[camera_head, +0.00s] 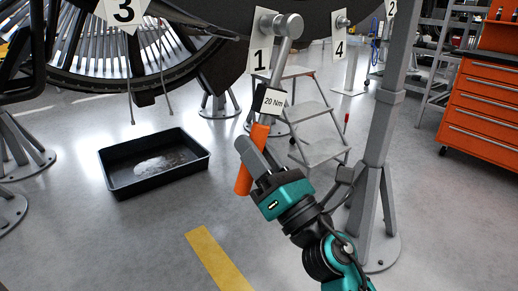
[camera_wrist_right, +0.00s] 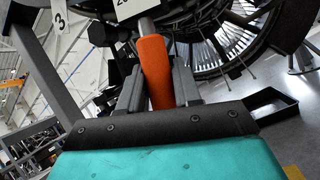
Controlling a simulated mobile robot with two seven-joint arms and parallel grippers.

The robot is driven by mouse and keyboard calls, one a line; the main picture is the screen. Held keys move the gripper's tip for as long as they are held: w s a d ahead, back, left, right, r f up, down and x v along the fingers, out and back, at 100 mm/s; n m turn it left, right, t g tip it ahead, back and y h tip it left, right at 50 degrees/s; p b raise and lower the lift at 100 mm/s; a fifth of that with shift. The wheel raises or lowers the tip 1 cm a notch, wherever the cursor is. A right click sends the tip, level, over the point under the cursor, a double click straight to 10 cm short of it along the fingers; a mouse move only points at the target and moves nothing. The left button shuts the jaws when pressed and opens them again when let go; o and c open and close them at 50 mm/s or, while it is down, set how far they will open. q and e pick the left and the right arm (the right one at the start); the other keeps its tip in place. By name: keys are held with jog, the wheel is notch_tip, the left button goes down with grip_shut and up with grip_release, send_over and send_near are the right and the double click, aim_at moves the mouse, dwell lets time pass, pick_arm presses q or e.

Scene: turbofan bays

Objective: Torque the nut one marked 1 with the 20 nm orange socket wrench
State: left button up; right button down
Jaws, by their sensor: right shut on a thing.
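The orange-handled socket wrench (camera_head: 257,143) carries a white 20 Nm label (camera_head: 274,101) on its shaft. My right gripper (camera_head: 248,160) is shut on its orange handle, which also shows between the fingers in the right wrist view (camera_wrist_right: 155,72). The wrench leans up and slightly right, its round head (camera_head: 290,26) at the nut position beside the plate marked 1 (camera_head: 260,55). The nut itself is hidden by the head, so I cannot tell if the socket is fully seated. My left gripper is out of view.
Plates marked 3 (camera_head: 124,12) and 4 (camera_head: 339,48) hang on the engine. A black drip tray (camera_head: 154,185) lies on the floor at left. A grey stand post (camera_head: 376,140) and a step ladder (camera_head: 318,152) stand near my right arm. An orange tool cabinet (camera_head: 485,105) is at far right.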

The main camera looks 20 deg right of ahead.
jog(key=shift+s+a+r+m+h+p, duration=0.3)
jog(key=shift+a+r+m+h, duration=0.1)
jog(key=shift+a+m+h, duration=0.35)
jog(key=shift+s+a+r+m+t+h+p, duration=0.2)
jog(key=shift+a+r+m+t+h+p, duration=0.2)
jog(key=shift+a+m, duration=0.45)
jog(key=shift+d, duration=0.15)
jog(key=shift+f, duration=0.1)
jog(key=shift+w+d+f+n+y+b, duration=0.2)
jog(key=shift+d+f+n+y+b, duration=0.15)
jog(key=shift+d+n+y, duration=0.3)
jog(key=s+d, duration=0.2)
jog(key=s, duration=0.3)
jog(key=shift+s+b, duration=0.35)
jog(key=shift+b, duration=0.1)
jog(key=shift+r, duration=0.1)
